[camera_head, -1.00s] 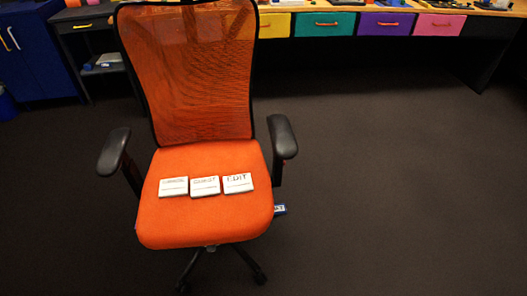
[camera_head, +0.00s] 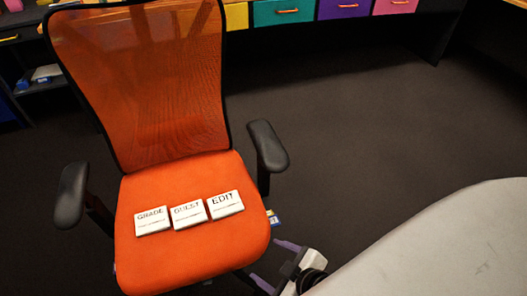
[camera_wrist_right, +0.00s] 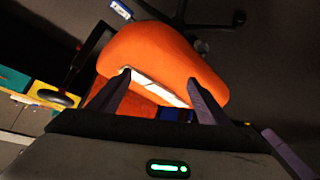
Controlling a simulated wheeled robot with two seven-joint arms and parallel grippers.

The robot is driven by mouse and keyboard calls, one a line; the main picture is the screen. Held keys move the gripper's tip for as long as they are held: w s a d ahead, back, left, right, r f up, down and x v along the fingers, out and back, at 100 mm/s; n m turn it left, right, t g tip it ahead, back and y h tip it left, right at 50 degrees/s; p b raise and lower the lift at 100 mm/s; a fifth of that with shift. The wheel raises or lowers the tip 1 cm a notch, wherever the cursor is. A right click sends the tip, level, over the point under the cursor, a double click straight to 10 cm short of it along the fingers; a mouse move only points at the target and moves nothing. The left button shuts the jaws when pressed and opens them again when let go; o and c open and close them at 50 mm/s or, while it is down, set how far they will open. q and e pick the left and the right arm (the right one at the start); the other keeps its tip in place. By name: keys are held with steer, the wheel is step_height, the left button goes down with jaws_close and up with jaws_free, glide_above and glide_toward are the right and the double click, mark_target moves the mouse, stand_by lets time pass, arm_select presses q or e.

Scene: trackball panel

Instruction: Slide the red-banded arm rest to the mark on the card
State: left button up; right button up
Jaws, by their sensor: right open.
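The orange chair has two black arm rests, a left one (camera_head: 71,194) and a right one (camera_head: 268,146), on dark posts. I cannot make out a red band on either. A small blue-and-white card (camera_head: 273,218) shows low beside the right side of the seat; its mark is too small to read. My right gripper (camera_head: 274,265), with purple fingers, is open below and right of that card, apart from the arm rest. In the right wrist view its fingers are spread, with the orange seat (camera_wrist_right: 165,55) beyond them. A dark arm rest (camera_wrist_right: 54,97) shows at left there. My left gripper is out of view.
Three white blocks lie on the seat, lettered GRADE (camera_head: 152,220), one hard to read (camera_head: 188,214), and EDIT (camera_head: 225,204). A desk with coloured drawers (camera_head: 283,11) stands behind. Dark floor (camera_head: 380,130) is free right of the chair.

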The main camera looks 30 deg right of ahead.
steer(key=shift+o, duration=1.4)
steer(key=w+d+n+b, duration=0.1)
steer(key=w+d+f+n, duration=0.1)
steer(key=w+d+f+n+t+h+b, duration=0.1)
steer(key=n, duration=0.1)
steer(key=shift+w+d+b, duration=0.2)
steer(key=shift+w+b, duration=0.1)
steer(key=shift+w, duration=0.1)
steer(key=n+t+h+b, duration=0.6)
steer(key=n+b, duration=0.6)
steer(key=n, duration=1.2)
glide_toward(275, 158)
step_height(275, 158, down, 3)
steer(key=d+t+y, duration=0.1)
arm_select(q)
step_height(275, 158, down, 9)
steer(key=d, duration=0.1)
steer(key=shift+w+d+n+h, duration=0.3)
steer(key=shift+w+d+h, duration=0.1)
arm_select(e)
steer(key=x, duration=0.7)
steer(key=r+x, duration=0.1)
steer(key=x, duration=0.2)
steer(key=shift+w+d, duration=0.15)
steer(key=shift+w, duration=0.25)
steer(key=shift+c, duration=0.4)
